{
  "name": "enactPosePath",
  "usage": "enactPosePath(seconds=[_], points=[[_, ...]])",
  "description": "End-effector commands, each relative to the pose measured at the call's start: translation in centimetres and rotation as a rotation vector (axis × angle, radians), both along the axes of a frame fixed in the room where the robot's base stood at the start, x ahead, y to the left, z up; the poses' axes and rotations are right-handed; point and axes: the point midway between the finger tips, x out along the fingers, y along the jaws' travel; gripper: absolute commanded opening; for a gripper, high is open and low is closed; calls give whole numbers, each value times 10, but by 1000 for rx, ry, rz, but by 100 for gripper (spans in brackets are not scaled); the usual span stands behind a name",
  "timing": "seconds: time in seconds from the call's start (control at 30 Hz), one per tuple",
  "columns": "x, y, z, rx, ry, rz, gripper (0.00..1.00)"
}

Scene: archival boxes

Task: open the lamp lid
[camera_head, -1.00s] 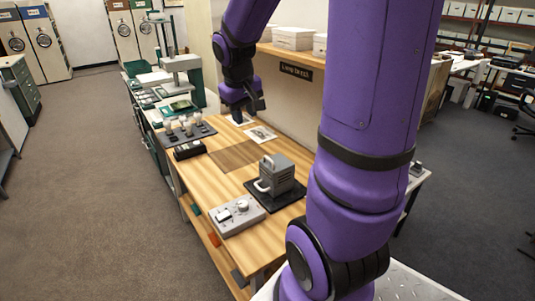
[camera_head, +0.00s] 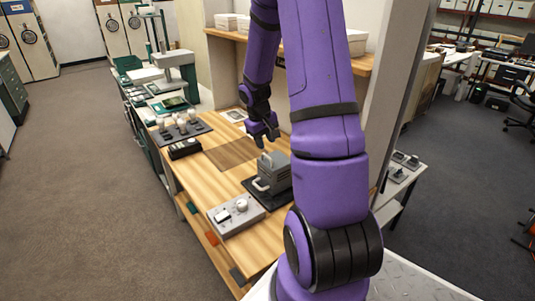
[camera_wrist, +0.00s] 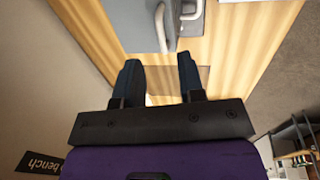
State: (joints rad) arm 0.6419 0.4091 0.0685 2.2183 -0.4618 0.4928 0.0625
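The grey lamp housing (camera_head: 277,176) stands on a black base (camera_head: 262,200) on the wooden bench, with a light handle on its left side and a vented front. Its lid looks closed. My gripper (camera_head: 262,142) is above the bench, behind and close to the lamp housing, apart from it. In the wrist view my gripper (camera_wrist: 160,72) shows two dark fingers spread apart with nothing between them. The lamp housing (camera_wrist: 140,22) with its pale handle (camera_wrist: 162,30) lies beyond the fingertips at the top.
A grey control box (camera_head: 236,213) with a knob sits at the bench's front left. A rack of bulbs (camera_head: 182,130) and a dark box (camera_head: 185,149) are at the back left. A shelf (camera_head: 230,36) with white boxes hangs behind. A brown mat (camera_head: 232,153) area is clear.

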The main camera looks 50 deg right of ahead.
Motion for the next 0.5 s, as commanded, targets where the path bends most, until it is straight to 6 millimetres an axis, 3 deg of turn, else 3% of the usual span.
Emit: enactPosePath(seconds=[0.2,0.5], points=[[-2,-6,-36,3,4,0,36],[-3,-11,-59,0,0,2,36]])
